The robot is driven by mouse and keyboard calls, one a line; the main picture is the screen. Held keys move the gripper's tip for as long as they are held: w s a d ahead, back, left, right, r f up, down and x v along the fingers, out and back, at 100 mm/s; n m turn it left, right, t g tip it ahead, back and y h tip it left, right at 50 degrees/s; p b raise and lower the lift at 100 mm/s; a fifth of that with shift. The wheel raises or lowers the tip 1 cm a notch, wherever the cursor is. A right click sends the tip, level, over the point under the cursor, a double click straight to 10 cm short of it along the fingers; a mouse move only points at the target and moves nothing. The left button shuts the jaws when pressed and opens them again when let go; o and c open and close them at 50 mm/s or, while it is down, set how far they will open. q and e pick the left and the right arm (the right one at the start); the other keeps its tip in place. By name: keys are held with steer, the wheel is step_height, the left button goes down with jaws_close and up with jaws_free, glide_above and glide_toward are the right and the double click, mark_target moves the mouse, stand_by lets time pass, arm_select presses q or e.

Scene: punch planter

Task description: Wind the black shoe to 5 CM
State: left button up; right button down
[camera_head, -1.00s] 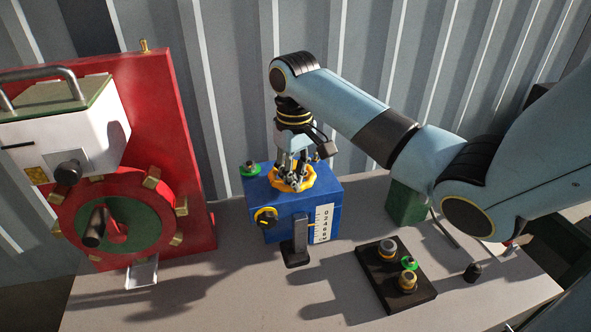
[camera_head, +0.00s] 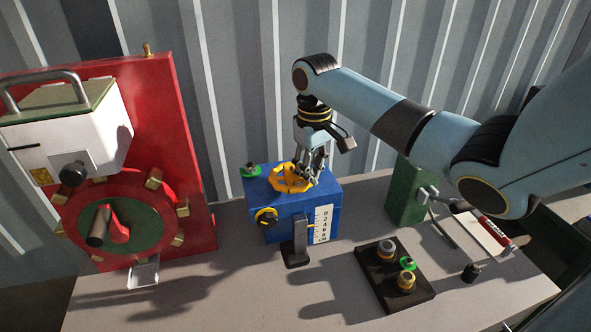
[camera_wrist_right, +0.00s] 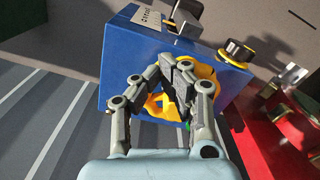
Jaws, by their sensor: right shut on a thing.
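The blue box (camera_head: 288,222) stands on the table with a yellow handwheel (camera_head: 284,186) on top. The black shoe (camera_head: 294,252) hangs at its front, low beside a white scale (camera_head: 323,224) marked 0 to 8 CM. The shoe's exact reading is too small to tell. My right gripper (camera_head: 314,178) points down and is shut on the right part of the handwheel's rim. In the right wrist view the fingers (camera_wrist_right: 180,98) meet over the yellow wheel (camera_wrist_right: 205,72) and hide part of it. My left gripper is not in view.
A yellow-ringed black knob (camera_head: 265,217) is on the box's front. A red machine (camera_head: 190,160) stands at left. A dark tray (camera_head: 418,293) with several small fittings lies at right. A green block (camera_head: 402,203) stands behind it. The front table is clear.

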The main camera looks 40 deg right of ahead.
mark_target(273, 177)
steer(key=shift+w+d+r, duration=0.2)
steer(key=shift+w+d, duration=0.3)
steer(key=shift+d, duration=0.3)
steer(key=shift+w+d+f, duration=0.2)
steer(key=shift+w+d, duration=0.05)
steer(key=shift+w, duration=0.1)
steer(key=shift+a+f, duration=0.2)
steer(key=shift+a, duration=0.05)
steer(key=shift+w+d+r, duration=0.1)
steer(key=shift+w+d, duration=0.1)
steer(key=shift+w, duration=1.15)
steer(key=shift+w+a+r, duration=0.1)
steer(key=shift+w+r, duration=0.05)
steer(key=shift+w, duration=0.7)
steer(key=shift+w+a+f, duration=0.2)
steer(key=shift+w+a, duration=0.1)
steer(key=shift+w, duration=0.2)
steer(key=shift+w+a+f, duration=0.15)
steer(key=shift+w+a, duration=0.15)
steer(key=shift+w, duration=0.2)
steer(key=shift+w+a, duration=0.15)
steer(key=shift+a, duration=0.15)
steer(key=shift+s+d, duration=0.1)
steer(key=shift+s, duration=0.15)
steer(key=shift+w+a+f, duration=0.15)
steer(key=shift+a, duration=1.7)
steer(key=shift+s+a, duration=0.65)
steer(key=shift+a, duration=0.3)
